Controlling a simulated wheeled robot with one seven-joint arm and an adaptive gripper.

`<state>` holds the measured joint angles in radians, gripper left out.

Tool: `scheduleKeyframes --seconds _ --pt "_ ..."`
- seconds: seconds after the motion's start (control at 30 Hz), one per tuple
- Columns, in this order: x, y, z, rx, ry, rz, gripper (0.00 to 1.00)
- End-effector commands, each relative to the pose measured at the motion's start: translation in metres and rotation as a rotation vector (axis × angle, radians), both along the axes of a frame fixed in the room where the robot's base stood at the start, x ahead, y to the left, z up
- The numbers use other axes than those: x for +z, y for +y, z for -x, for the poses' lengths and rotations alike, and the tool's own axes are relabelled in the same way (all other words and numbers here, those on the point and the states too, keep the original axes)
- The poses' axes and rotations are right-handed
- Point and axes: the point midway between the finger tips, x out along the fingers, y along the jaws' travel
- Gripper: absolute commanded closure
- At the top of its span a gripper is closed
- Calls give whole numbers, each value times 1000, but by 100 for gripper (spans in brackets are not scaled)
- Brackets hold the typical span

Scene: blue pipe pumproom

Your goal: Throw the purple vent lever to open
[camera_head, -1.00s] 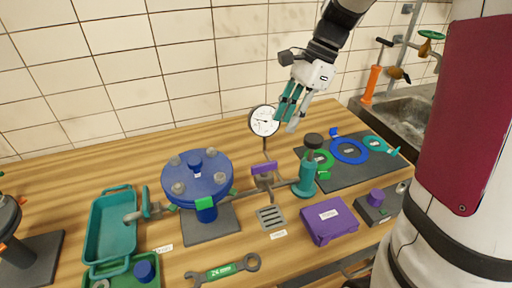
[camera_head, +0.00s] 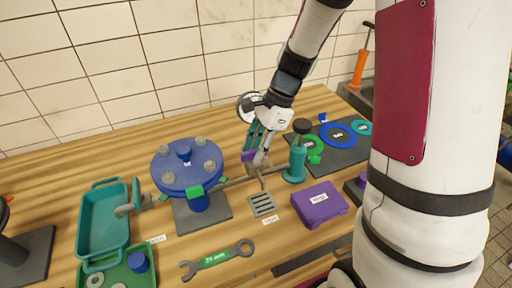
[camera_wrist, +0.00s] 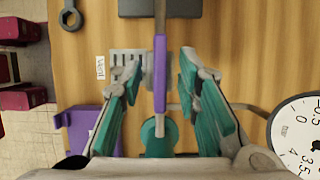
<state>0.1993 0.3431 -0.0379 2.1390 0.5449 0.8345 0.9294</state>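The purple vent lever (camera_wrist: 160,75) shows in the wrist view as an upright purple bar between my two fingers, with a gap on each side. In the head view the purple lever (camera_head: 248,155) is partly hidden behind my gripper (camera_head: 258,145). My gripper also shows in the wrist view (camera_wrist: 158,85), with its teal fingers apart on either side of the lever. No contact with the lever is visible. A grey slotted vent grate (camera_head: 263,204) lies on the table in front of the lever, beside a small label.
A blue flanged vessel (camera_head: 188,170) stands left of the lever, and a teal cylinder with a black knob (camera_head: 296,163) stands right. A pressure gauge (camera_head: 247,104) is behind my gripper. A purple box (camera_head: 319,204) and a wrench (camera_head: 217,260) lie in front.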

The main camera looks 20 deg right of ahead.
Motion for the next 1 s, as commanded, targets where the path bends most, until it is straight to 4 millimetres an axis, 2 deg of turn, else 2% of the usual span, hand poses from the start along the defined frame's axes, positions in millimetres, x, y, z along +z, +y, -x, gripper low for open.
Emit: scheduleKeyframes --seconds 0.2,0.27,0.33,0.37,0.77,1.0 --pt "0 0 0 0 0 0 70" --pt "0 0 0 0 0 0 81" --pt "0 0 0 0 0 0 97" --pt "0 0 0 0 0 0 100" --pt "0 0 0 30 1 1 100" --pt "0 0 -1 155 2 0 100"
